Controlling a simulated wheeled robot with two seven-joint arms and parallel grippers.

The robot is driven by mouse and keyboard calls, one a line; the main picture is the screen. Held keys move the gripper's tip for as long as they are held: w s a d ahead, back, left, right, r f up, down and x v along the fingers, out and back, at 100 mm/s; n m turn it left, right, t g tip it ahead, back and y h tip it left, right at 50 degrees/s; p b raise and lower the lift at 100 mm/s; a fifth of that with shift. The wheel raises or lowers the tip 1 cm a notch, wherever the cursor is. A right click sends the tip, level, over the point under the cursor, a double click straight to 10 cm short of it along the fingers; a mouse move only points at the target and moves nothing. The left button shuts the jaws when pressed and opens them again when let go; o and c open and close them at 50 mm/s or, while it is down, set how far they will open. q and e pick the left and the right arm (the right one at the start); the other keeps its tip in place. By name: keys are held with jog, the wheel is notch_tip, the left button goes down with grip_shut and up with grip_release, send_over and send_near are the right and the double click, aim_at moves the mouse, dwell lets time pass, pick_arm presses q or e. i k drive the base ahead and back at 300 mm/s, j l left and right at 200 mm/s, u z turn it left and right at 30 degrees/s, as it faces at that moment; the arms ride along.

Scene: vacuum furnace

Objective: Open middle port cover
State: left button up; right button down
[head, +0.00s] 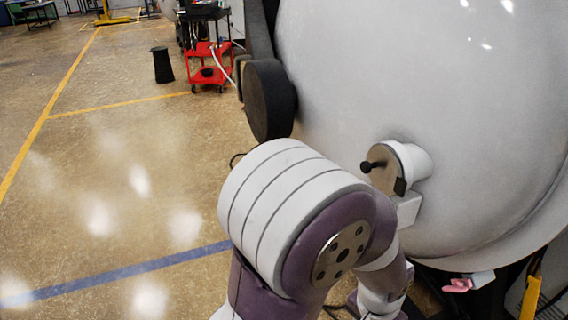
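The large white rounded furnace door (430,90) fills the right of the head view. A round port stands out from it. Its grey disc cover (383,170) has a black knob (370,166) on its left side and seems to lie flat against the white port rim. The lower part of the port area is close behind my arm in the picture. My white and purple arm rises from the bottom centre, in front of the door's lower left. I can make out neither gripper; whether one is hidden behind the arm I cannot tell.
A thick dark round piece (268,100) sits at the door's left edge. A small pink piece (458,285) shows under the door; I cannot tell what it is. A red cart (208,68) and a black bin (162,65) stand farther back. The floor at left is clear.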

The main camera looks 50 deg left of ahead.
aim_at(382, 167)
jog(key=u, duration=1.2)
